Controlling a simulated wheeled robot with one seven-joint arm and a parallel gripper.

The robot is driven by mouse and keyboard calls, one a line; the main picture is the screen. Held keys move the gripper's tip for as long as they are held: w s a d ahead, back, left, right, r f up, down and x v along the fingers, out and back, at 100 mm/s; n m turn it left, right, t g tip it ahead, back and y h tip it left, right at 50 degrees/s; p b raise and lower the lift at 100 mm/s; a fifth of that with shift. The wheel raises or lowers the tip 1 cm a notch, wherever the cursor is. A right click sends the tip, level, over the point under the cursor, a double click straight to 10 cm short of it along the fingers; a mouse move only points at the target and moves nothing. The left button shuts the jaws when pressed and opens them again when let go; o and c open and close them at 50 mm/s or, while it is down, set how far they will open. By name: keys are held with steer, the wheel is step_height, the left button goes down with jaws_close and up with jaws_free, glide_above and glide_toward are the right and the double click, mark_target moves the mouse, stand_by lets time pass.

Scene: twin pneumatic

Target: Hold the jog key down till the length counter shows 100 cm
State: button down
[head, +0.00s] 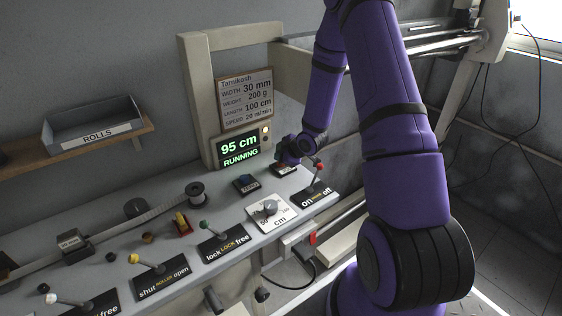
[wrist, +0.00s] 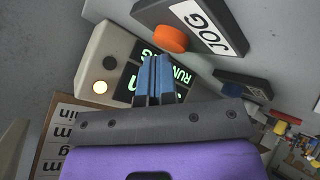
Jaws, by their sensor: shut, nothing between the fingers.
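The length counter (head: 239,148) reads "95 cm" with "RUNNING" under it in green. In the wrist view its display (wrist: 180,80) is partly hidden behind my fingers, and a lamp beside it glows. The jog key (wrist: 172,38) is an orange round button on a dark box labelled JOG. In the head view the jog key's box (head: 283,170) is partly covered by my gripper (head: 287,158). My gripper, also in the wrist view (wrist: 155,60), is shut and empty, its blue fingertips right at the orange button. I cannot tell whether they press it.
Left of the jog key is another dark key box (head: 246,184). An on/off lever (head: 317,180) with a red knob stands close to my gripper's right. A dial plate (head: 270,212) marked cm and several levers line the bench front. A card (head: 246,100) lists "LENGTH 100 cm".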

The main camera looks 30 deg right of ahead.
steer(key=shift+r, duration=1)
steer(key=shift+r, duration=2.5)
